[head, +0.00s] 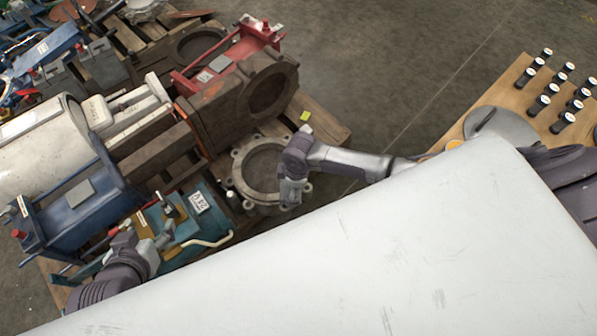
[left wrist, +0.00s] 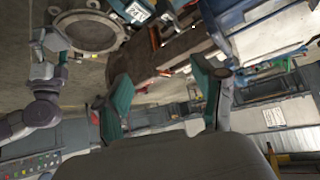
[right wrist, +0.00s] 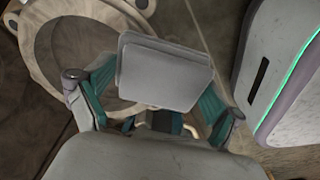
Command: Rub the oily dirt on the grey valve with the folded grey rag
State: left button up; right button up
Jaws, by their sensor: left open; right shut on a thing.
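The grey valve (head: 234,168), a round ring-shaped body with lugs, lies flat at the pallet's right edge. It also shows in the left wrist view (left wrist: 60,22) and at upper left of the right wrist view (right wrist: 38,68). I cannot make out the oily dirt clearly. My right gripper (head: 290,192) is over the valve's right rim, shut on the folded grey rag (right wrist: 165,75). The rag overlaps part of the ring; I cannot tell whether it touches. My left gripper (left wrist: 162,82) is open and empty; in the head view it is beside the teal machine (head: 205,225).
A brown valve block (head: 225,110), a red-framed part (head: 215,68), a white cylinder (head: 40,135) and a blue frame (head: 80,205) crowd the pallet. A wooden board (head: 505,100) with several black-and-white cylinders stands at right. Bare floor (head: 400,60) lies between.

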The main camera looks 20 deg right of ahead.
jog(key=shift+r+p, duration=0.6)
jog(key=shift+p, duration=0.05)
jog(key=shift+r+p, duration=0.8)
jog(key=shift+p, duration=0.15)
jog(key=shift+r+p, duration=0.4)
jog(key=shift+p, duration=0.05)
pick_arm(q)
jog(key=s+a+f+g+y, duration=0.1)
jog(key=s+a+f+g, duration=0.1)
jog(key=s+g, duration=0.3)
jog(key=s+a, duration=0.1)
jog(key=s, duration=0.2)
jog(key=shift+f, duration=0.2)
